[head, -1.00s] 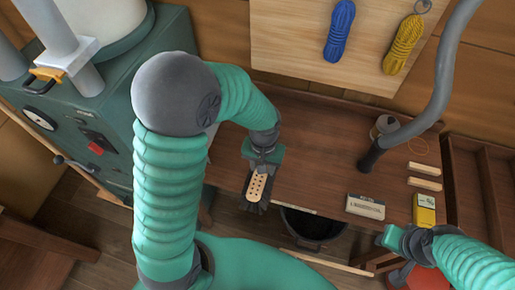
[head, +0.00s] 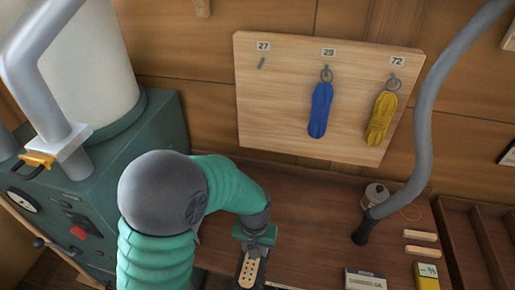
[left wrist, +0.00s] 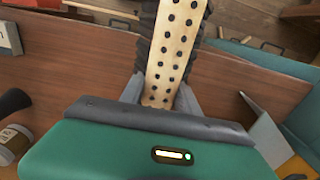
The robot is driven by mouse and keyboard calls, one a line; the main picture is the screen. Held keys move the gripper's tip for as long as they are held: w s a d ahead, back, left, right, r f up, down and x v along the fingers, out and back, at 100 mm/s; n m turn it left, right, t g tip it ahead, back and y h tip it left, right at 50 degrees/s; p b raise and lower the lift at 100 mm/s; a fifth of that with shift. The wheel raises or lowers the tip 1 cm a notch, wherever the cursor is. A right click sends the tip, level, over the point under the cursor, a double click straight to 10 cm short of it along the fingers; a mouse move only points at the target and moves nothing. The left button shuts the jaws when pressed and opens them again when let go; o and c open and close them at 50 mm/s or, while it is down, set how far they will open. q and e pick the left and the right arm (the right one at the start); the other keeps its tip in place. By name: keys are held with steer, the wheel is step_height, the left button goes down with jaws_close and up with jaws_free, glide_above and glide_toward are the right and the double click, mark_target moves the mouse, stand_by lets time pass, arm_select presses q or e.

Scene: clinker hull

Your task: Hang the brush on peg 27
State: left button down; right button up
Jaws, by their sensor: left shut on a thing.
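The brush (head: 252,271) has a pale wooden back with rows of dark holes and dark bristles. My left gripper (head: 251,252) is shut on it near one end and holds it at the front of the bench. In the left wrist view the brush (left wrist: 172,50) stands out from between the fingers (left wrist: 158,98), its dark bristles along the side. Peg 27 (head: 261,63) is a small bare grey peg below the label 27 (head: 263,46), at the upper left of the wooden board (head: 285,85). My right gripper is not in view.
A blue rope coil (head: 320,110) hangs at 29 and a yellow one (head: 381,118) at 72. A grey hose (head: 425,120) rises from the bench (head: 310,200) on the right. A green machine (head: 100,180) stands left. A box (head: 364,280) and wooden blocks (head: 421,236) lie right.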

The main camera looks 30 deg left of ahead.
arm_select(q)
steer(key=w+r+t+p, duration=0.1)
steer(key=w, duration=0.1)
steer(key=w+a+r+t+p, duration=0.1)
steer(key=w, duration=0.1)
steer(key=w+r+t+p, duration=0.1)
steer(key=w+r+p, duration=0.1)
steer(key=w, duration=0.1)
steer(key=shift+a+y, duration=0.4)
steer(key=w+a+r+t+p, duration=0.1)
steer(key=w+r, duration=0.1)
steer(key=w+a+r+t+p, duration=0.1)
steer(key=w+t, duration=0.1)
steer(key=w+a+r+t+y+p, duration=0.1)
steer(key=w+r, duration=0.1)
steer(key=shift+r+t, duration=0.35)
steer(key=shift+t, duration=0.05)
steer(key=w+a+r+t+y+p, duration=0.1)
steer(key=w+a+r+t+p, duration=0.25)
steer(key=r, duration=0.55)
steer(key=w+a+r+t+y+p, duration=0.1)
steer(key=w+a+r+t+p, duration=0.2)
steer(key=r, duration=0.6)
steer(key=shift+t, duration=0.45)
steer(key=b+x, duration=0.2)
steer(key=x, duration=0.7)
steer(key=shift+w+d, duration=0.1)
steer(key=shift+w, duration=0.2)
